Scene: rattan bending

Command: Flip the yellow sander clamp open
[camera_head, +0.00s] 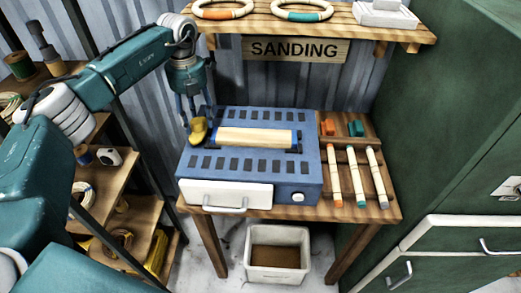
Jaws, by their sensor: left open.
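The blue sander (248,175) sits on the wooden table, with a pale sanding roller (252,138) set in its top and a white front panel below. The yellow clamp (198,131) stands at the left end of the roller. My left gripper (193,112) points down just above the clamp, its fingers apart around or right beside the clamp's upper part. I cannot tell whether they touch it. My right gripper is not in view.
A wooden tray (328,146) with several tipped sticks lies right of the sander. A shelf (345,24) with rings is above. A white bin (277,273) stands below. Green cabinets (441,105) close off the right, and a rack of spools (112,182) the left.

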